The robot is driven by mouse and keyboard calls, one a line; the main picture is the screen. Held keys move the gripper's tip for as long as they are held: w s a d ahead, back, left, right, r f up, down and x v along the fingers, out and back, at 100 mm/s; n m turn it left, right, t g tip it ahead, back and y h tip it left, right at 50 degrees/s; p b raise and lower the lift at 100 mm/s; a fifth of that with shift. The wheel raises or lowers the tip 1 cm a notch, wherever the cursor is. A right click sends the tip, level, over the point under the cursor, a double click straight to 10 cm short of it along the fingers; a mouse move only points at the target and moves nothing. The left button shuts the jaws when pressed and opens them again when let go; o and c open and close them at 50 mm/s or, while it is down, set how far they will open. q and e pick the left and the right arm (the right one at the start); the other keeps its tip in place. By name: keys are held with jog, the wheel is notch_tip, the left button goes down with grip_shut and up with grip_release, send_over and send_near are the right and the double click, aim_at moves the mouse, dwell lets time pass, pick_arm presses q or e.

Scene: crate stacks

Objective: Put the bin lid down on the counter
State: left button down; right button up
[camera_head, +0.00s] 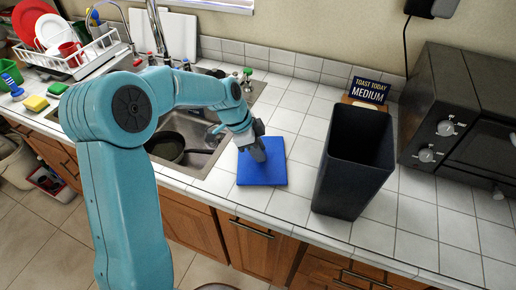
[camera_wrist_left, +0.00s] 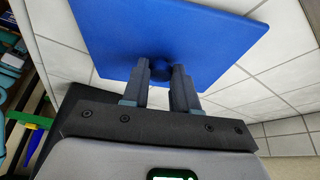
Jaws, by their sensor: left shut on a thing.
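The bin lid (camera_head: 262,172) is a flat blue square with a round knob, seen in the head view beside the sink, over the white tiled counter (camera_head: 300,118). My left gripper (camera_head: 258,152) is above it. In the left wrist view, the fingers of my left gripper (camera_wrist_left: 163,85) are shut on the knob of the lid (camera_wrist_left: 110,40). I cannot tell whether the lid touches the tiles. The dark open bin (camera_head: 362,150) stands upright on the counter to the right of the lid. My right gripper is not in view.
A sink (camera_head: 205,160) with a dark pan (camera_head: 165,146) lies left of the lid. A toaster oven (camera_head: 455,120) stands at the right, with a "TOAST TODAY MEDIUM" sign (camera_head: 369,92) behind the bin. Tiles between lid and bin are clear. The counter's front edge is near.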

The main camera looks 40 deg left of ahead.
pick_arm(q)
jog(key=c, duration=0.9)
grip_release()
jog(key=shift+o, duration=0.2)
jog(key=shift+r, duration=0.1)
jog(key=shift+a+r+p, duration=0.1)
jog(key=shift+r+p, duration=0.2)
jog(key=v, duration=1.1)
jog(key=shift+r+b, duration=0.25)
jog(key=shift+b, duration=0.1)
